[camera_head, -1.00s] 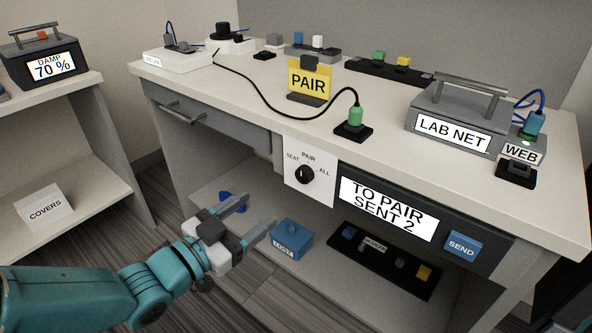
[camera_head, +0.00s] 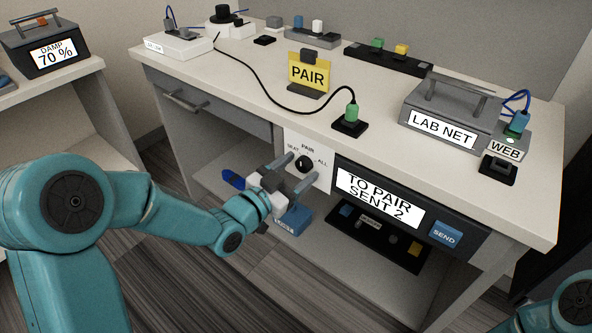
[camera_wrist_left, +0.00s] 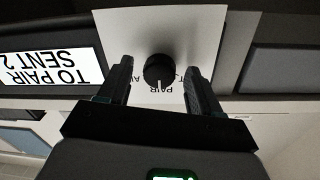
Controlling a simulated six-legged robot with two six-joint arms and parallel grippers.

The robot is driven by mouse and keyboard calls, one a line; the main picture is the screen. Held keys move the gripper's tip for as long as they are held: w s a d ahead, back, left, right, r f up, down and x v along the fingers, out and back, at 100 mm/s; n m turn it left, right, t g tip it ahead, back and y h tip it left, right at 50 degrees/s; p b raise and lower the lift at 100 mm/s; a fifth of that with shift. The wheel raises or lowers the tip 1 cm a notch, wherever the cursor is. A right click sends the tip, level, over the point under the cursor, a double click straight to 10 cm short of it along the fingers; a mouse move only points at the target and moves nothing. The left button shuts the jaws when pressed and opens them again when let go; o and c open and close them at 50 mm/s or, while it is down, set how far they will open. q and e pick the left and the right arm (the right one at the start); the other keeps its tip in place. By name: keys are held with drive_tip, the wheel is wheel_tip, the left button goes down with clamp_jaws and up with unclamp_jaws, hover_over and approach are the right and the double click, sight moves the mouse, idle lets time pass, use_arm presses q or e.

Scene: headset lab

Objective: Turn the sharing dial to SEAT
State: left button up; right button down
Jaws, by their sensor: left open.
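The sharing dial (camera_head: 304,163) is a round black knob on a white plate (camera_head: 322,178) on the desk's front. The plate is marked SEAT, PAIR and ALL. In the left wrist view the dial (camera_wrist_left: 159,70) shows upside down, with its white mark toward PAIR. My left gripper (camera_head: 302,169) is open in front of the plate. In the wrist view its two fingers (camera_wrist_left: 158,64) stand on either side of the dial, with a gap at each side. My right gripper is out of view.
Right of the plate are a screen (camera_head: 379,201) reading TO PAIR SENT 2 and a blue SEND button (camera_head: 444,235). A blue box (camera_head: 294,219) sits on the lower shelf beneath my gripper. The desk top overhangs the dial; a yellow PAIR sign (camera_head: 308,72) stands on it.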

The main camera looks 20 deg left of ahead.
use_arm(q)
drive_tip(key=c, duration=1)
drive_tip(key=shift+c, duration=0.2)
drive_tip(key=shift+f+n, duration=0.1)
drive_tip(key=shift+n, duration=0.2)
drive_tip(key=shift+n+b, duration=0.8)
drive_tip(key=n+b, duration=0.1)
drive_tip(key=n, duration=0.2)
drive_tip(key=shift+d+f+n+b, duration=0.1)
drive_tip(key=shift+n+b, duration=0.2)
drive_tip(key=n+b, duration=0.1)
drive_tip(key=n, duration=0.2)
drive_tip(key=shift+n, duration=0.3)
drive_tip(key=shift+n+b, duration=0.4)
drive_tip(key=shift+n, duration=1)
drive_tip(key=shift+t, duration=0.3)
